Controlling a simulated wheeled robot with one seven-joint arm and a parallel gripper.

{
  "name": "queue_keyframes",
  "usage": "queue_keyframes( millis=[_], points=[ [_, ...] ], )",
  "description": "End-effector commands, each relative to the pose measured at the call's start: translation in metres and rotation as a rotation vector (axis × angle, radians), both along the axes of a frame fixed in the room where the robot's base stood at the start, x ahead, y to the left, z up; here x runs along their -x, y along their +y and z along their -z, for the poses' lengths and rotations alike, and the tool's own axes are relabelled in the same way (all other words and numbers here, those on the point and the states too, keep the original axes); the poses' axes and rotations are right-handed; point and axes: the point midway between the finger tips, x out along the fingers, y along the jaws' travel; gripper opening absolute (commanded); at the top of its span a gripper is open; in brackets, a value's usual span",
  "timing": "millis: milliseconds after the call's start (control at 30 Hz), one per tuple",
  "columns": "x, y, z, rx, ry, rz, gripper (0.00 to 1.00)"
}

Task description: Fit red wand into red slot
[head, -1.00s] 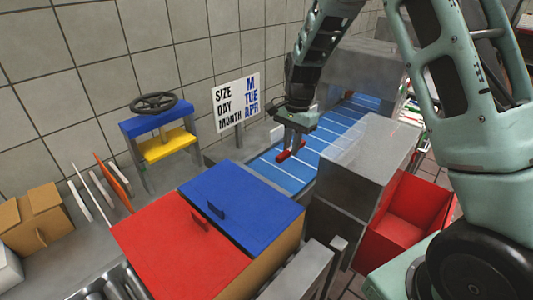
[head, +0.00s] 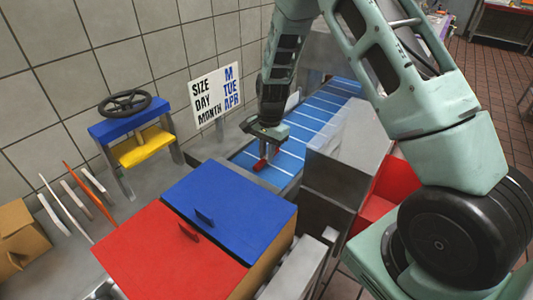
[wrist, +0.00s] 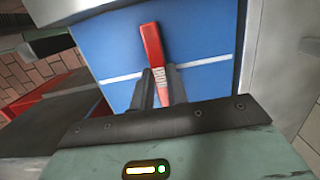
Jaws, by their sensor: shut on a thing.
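A red wand (head: 260,164) is in my gripper (head: 268,150), over the near part of the blue belt. In the wrist view the red wand (wrist: 152,48) stands out beyond the two dark fingers of my gripper (wrist: 158,88), with small pale marks on it near the fingers. The fingers are shut on it. I cannot tell whether the wand touches the belt. I cannot make out a red slot for certain. A red lid (head: 150,250) with a small upright red tab (head: 188,232) lies at the front.
A blue lid (head: 240,205) with a blue tab adjoins the red one. The blue belt (head: 318,108) runs back past a grey metal box (head: 345,145). A lettered sign (head: 216,95), a blue and yellow stand (head: 140,140) with a black wheel, and several upright slats (head: 85,185) stand left.

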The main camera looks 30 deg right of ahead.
Motion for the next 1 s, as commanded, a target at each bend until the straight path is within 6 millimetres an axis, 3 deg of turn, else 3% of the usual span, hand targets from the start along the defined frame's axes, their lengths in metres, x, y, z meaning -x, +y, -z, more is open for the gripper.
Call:
queue_keyframes(
  millis=[400,433,500,800,1000],
  points=[
    [0.0,0.0,0.011,0.0,-0.001,0.001,0.0],
    [0.0,0.0,0.011,0.0,-0.001,0.001,0.18],
    [0.0,0.0,0.01,0.0,-0.001,0.001,0.37],
    [0.0,0.0,0.008,0.0,-0.001,0.0,0.37],
    [-0.002,-0.002,-0.011,0.001,-0.006,0.0,0.37]
  ],
)
